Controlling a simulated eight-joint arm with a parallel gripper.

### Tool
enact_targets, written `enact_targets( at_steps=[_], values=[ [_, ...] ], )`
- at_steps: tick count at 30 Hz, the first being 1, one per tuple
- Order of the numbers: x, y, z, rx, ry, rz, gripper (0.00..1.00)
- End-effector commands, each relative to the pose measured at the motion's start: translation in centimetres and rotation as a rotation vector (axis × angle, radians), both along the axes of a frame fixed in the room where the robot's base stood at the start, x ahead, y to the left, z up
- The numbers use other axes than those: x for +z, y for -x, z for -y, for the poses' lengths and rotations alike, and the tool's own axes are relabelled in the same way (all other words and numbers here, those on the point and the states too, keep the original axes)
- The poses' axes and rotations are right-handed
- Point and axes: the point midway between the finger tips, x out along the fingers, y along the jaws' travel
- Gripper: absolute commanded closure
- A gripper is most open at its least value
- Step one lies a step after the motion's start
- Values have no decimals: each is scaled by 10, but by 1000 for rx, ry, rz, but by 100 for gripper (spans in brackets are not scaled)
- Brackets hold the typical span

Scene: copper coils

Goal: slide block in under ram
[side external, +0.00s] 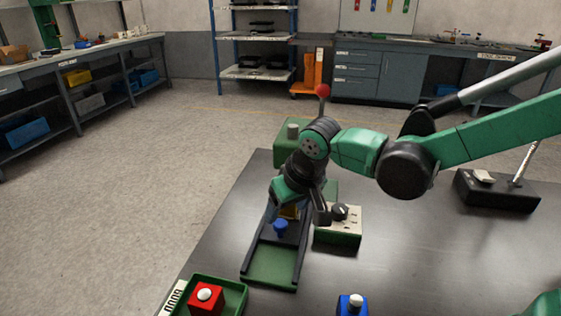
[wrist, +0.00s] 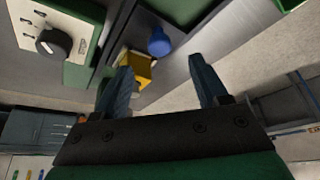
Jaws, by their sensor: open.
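A green slide track (side external: 270,266) with dark side rails runs toward the front of the table. A blue knob (side external: 280,228) stands on a dark part between the rails, with a yellow block (side external: 290,211) just behind it. The wrist view also shows the blue knob (wrist: 158,42) and the yellow block (wrist: 138,70), partly behind the left finger. My gripper (side external: 306,208) is over the track; in the wrist view (wrist: 163,77) its fingers are apart with nothing clearly held. Whether a finger touches the yellow block cannot be told. The ram is not clearly visible behind my arm.
A control box (side external: 340,226) with a black dial stands right of the track. A red-ball lever (side external: 322,91) rises behind my wrist. A red block (side external: 206,298) sits in a green tray (side external: 238,291) at front left; a blue block (side external: 350,305) is at front. The right tabletop is mostly clear.

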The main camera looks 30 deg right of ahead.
Motion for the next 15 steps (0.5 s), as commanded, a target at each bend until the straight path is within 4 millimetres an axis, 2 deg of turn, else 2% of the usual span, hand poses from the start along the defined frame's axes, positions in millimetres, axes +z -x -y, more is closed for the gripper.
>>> enact_targets(
  at_steps=[9,15],
  values=[
    [-33,-15,0,0,1,-1,34],
    [-46,-20,0,0,1,-2,34]
  ],
)
